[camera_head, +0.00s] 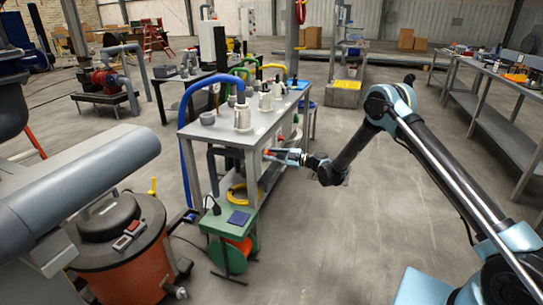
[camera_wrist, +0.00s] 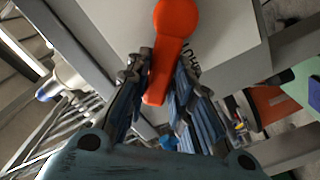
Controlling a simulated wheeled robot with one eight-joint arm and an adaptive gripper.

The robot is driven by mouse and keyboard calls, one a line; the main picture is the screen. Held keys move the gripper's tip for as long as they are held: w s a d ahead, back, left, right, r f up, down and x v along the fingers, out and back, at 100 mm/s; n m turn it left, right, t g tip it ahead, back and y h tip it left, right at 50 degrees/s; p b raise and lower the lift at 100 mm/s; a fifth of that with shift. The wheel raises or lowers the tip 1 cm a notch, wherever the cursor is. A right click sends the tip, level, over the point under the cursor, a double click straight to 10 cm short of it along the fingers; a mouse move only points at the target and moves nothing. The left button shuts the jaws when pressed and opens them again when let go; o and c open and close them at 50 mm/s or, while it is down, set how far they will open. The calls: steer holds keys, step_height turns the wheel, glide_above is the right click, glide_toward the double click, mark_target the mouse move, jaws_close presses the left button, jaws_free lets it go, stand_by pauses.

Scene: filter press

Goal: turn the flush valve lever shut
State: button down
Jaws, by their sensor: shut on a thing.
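The flush valve lever (camera_wrist: 174,22) is orange-red with a round hub at the top of the wrist view. Its narrower handle runs down between the fingers of my gripper (camera_wrist: 162,75). The gripper is shut on the handle, with ribbed blue fingers on both sides. A pale grey panel (camera_wrist: 225,45) lies behind the lever, with dark lettering partly covered by the fingers. In the head view, my gripper (camera_head: 283,155) reaches the right side of the grey workbench (camera_head: 222,136), where a small bit of the red lever (camera_head: 268,152) shows.
White and grey containers (camera_head: 242,118) stand on the bench. A green stand (camera_head: 229,222) sits at its near end. An orange drum vacuum (camera_head: 120,240) and a large grey pipe (camera_head: 80,195) fill the left. The floor right of the bench is open up to a long side table (camera_head: 500,95).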

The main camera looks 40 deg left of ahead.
steer(key=shift+s+f, duration=0.1)
steer(key=c, duration=1.4)
jaws_free()
steer(key=shift+d, duration=0.1)
steer(key=v, duration=1.2)
